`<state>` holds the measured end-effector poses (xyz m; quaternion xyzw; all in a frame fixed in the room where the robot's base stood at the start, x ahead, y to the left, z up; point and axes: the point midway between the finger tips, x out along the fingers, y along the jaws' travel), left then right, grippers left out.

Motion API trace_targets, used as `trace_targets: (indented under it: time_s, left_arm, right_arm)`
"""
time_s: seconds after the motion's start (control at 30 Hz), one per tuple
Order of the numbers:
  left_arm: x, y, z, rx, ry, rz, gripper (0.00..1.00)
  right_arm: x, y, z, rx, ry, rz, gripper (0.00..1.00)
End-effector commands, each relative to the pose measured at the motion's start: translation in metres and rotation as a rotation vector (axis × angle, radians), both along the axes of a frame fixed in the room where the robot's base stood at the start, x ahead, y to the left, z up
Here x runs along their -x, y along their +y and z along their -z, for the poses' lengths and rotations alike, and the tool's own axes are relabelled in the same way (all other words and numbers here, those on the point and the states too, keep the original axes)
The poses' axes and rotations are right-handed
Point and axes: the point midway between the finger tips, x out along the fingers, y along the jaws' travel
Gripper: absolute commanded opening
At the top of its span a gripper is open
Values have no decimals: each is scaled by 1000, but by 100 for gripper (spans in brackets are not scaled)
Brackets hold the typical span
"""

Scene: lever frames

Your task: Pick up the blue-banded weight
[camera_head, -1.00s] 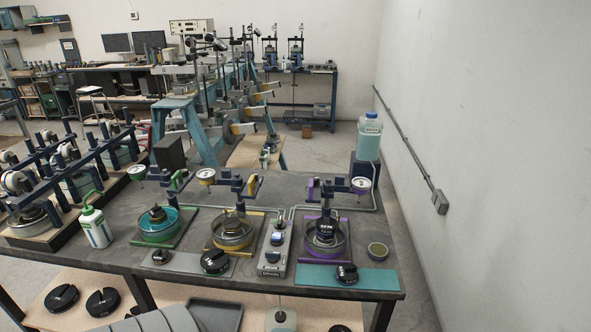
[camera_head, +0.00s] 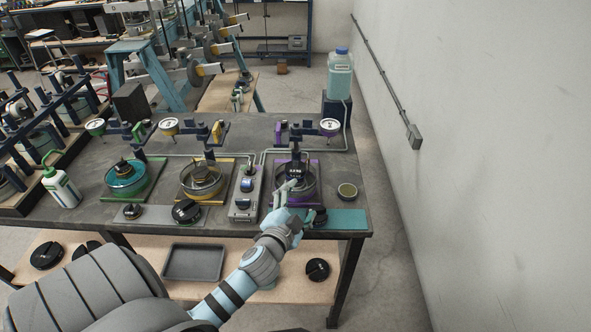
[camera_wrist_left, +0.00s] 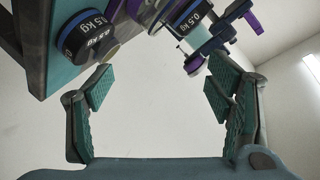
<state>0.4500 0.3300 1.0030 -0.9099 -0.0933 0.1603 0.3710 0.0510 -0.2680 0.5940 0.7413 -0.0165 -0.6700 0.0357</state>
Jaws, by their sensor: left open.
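A black 0.5 kg weight with a blue band (camera_wrist_left: 82,38) shows at the upper left of the left wrist view. It rests on a teal mat (camera_head: 347,219); in the head view the weight (camera_head: 319,215) is just right of my gripper. A second 0.5 kg weight (camera_wrist_left: 188,14), also with a bluish band, sits in the purple device (camera_head: 308,192). My left gripper (camera_head: 288,190) is open, its jaws (camera_wrist_left: 160,88) with nothing between them. It is over the bench's front edge, before the purple device. My right gripper is not in view.
A grey control box (camera_head: 243,205) stands left of the purple device. Yellow (camera_head: 183,190) and green (camera_head: 112,192) devices stand farther left. A lower shelf (camera_head: 230,286) holds a dark tray (camera_head: 193,262) and black weights.

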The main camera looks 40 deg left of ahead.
Motion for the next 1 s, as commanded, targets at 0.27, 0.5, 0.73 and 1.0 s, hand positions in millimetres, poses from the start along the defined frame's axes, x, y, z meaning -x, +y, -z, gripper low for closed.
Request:
trace_targets:
  time_s: [0.27, 0.5, 0.73, 1.0]
  left_arm:
    - [-85, -136, -190, -1140, -556, 823, 74]
    - [-83, 13, -122, -1799, 487, 1545, 74]
    - [-51, 87, -120, -1667, 924, 1605, 74]
    - [-76, 91, -58, -1667, 920, 1608, 74]
  right_arm:
    - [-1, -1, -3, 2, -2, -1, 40]
    - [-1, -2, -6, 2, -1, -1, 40]
    - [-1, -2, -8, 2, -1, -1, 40]
    - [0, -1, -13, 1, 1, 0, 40]
